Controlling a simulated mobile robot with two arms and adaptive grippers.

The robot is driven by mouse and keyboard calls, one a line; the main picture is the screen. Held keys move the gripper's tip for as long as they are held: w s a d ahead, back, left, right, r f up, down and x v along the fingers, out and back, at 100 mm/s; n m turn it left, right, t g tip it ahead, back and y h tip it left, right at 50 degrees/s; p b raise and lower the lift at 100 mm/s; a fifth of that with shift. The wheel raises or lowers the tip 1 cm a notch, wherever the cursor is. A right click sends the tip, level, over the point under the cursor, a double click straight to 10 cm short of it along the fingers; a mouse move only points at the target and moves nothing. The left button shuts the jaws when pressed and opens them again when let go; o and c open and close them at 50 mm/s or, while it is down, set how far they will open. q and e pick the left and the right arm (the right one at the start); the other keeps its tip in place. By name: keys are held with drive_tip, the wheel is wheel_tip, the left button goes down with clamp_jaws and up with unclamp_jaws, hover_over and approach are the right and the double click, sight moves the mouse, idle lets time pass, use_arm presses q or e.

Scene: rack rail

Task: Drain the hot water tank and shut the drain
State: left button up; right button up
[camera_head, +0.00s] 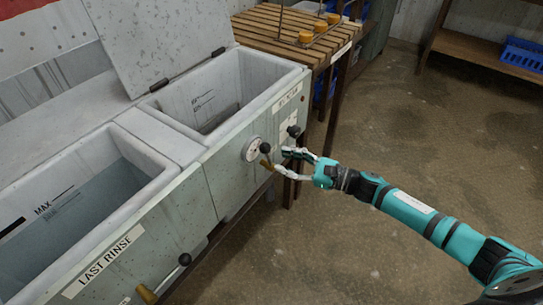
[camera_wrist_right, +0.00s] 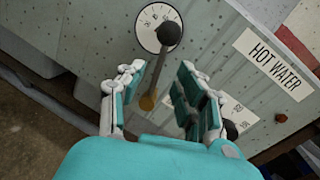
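The hot water tank (camera_head: 278,88) has a raised lid and level marks on its inner wall; its dark bottom area shows, but I cannot tell how much water is in it. Its HOT WATER label (camera_wrist_right: 274,64) shows in the right wrist view. The drain lever on its front has a black ball knob (camera_head: 265,147) and a brass fitting (camera_wrist_right: 148,102). My right gripper (camera_head: 284,161) is open in front of it. In the wrist view, the right gripper's fingers (camera_wrist_right: 158,97) are apart, on either side of the lever shaft. I cannot tell if they touch it. My left gripper is not in view.
The LAST RINSE tank (camera_head: 160,165) at left holds water and has its own drain lever (camera_head: 185,259). A round dial (camera_head: 251,150) sits behind the hot water lever, and another black knob (camera_head: 293,131) is to its right. A slatted wooden table (camera_head: 270,25) stands beyond. The floor is clear.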

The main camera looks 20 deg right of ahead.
sight(267, 156)
drive_tip(key=shift+x, duration=2.4)
clamp_jaws()
